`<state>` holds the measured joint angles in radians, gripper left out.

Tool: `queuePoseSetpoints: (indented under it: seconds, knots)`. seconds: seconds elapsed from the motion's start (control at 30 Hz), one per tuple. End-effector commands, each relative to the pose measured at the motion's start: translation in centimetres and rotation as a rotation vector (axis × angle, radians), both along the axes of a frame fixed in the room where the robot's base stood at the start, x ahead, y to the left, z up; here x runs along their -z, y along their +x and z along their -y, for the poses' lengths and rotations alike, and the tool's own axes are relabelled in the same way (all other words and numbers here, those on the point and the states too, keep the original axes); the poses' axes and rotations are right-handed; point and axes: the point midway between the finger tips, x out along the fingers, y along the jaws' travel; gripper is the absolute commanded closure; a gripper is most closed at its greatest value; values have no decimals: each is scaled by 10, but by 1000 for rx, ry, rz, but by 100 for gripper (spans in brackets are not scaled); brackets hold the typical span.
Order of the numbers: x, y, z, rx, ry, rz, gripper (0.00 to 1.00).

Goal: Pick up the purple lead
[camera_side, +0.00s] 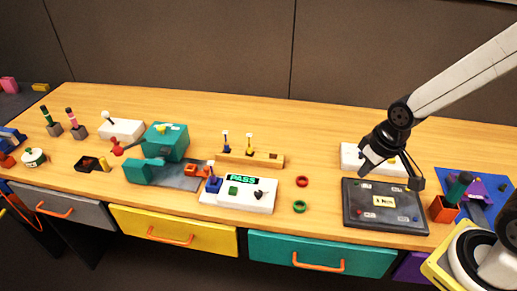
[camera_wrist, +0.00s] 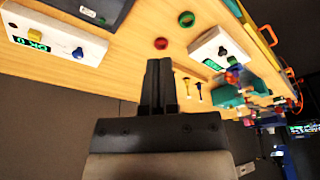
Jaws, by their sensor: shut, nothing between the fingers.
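My gripper (camera_side: 366,168) is over the right part of the table, above the white box behind the dark panel. In the wrist view its fingers (camera_wrist: 160,63) are together and empty. Two small upright leads stand on a wooden strip (camera_side: 270,161) left of my gripper. One lead (camera_side: 226,142) looks dark blue or purple; the other (camera_side: 250,145) is yellow and dark. They also show small in the wrist view, right of the fingers. I cannot tell for sure which thing is the purple lead. A purple piece (camera_side: 484,188) lies on the blue mat at the right.
The dark panel (camera_side: 352,216) lies at the front edge, with a white box (camera_side: 350,152) behind it. A white box with a PASS display (camera_side: 262,203) is left of it. Red (camera_side: 302,181) and green (camera_side: 299,206) rings lie between. Table behind the strip is clear.

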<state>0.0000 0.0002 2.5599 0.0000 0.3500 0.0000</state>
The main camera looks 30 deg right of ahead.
Motion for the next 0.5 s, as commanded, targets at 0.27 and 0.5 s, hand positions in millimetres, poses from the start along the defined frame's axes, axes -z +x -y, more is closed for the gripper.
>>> queuePoseSetpoints:
  seconds: [0.27, 0.5]
  knots:
    - [0, 0, 0, 0, 0, 0, 100]
    - [0, 0, 0, 0, 0, 0, 44]
